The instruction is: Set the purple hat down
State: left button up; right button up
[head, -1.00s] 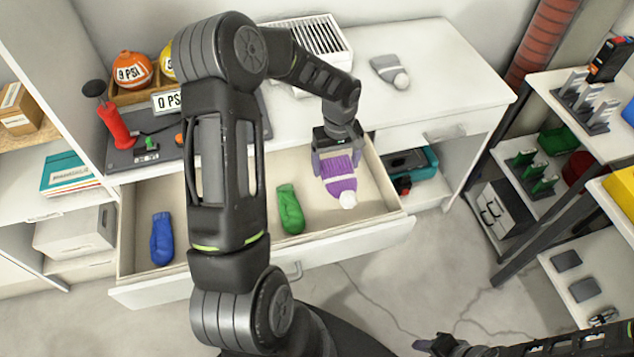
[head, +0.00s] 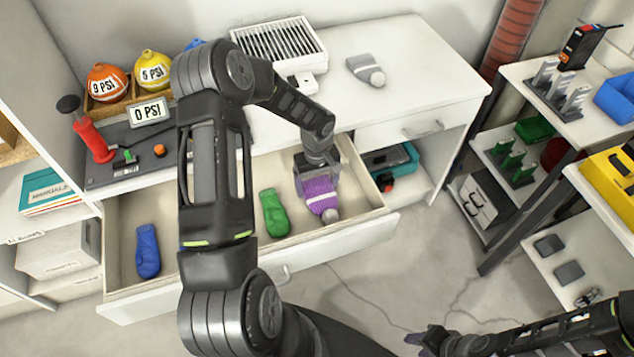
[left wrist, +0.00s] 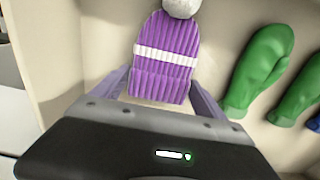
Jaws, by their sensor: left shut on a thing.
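The purple hat (head: 320,197) has a white band and a pale pompom. It is in my left gripper (head: 318,180), inside the open drawer (head: 345,225) at its right end. The left wrist view shows the hat (left wrist: 168,60) between the two fingers (left wrist: 160,88), pompom pointing away from the gripper. I cannot tell whether the hat touches the drawer floor. My right gripper (head: 425,341) is empty near the bottom of the head view, away from the drawer; its jaw opening is unclear.
A green mitten (head: 274,213) lies left of the hat in the drawer, and a blue mitten (head: 147,250) farther left. A grey hat (head: 366,69) lies on the white desktop (head: 415,60). Shelving (head: 480,245) stands at the right. Bare drawer floor lies between the mittens.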

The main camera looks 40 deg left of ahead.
pick_arm(q)
jog(key=shift+r, duration=0.1)
jog(key=o, duration=1.3)
notch_tip(320, 180, up, 12)
dwell(0.4)
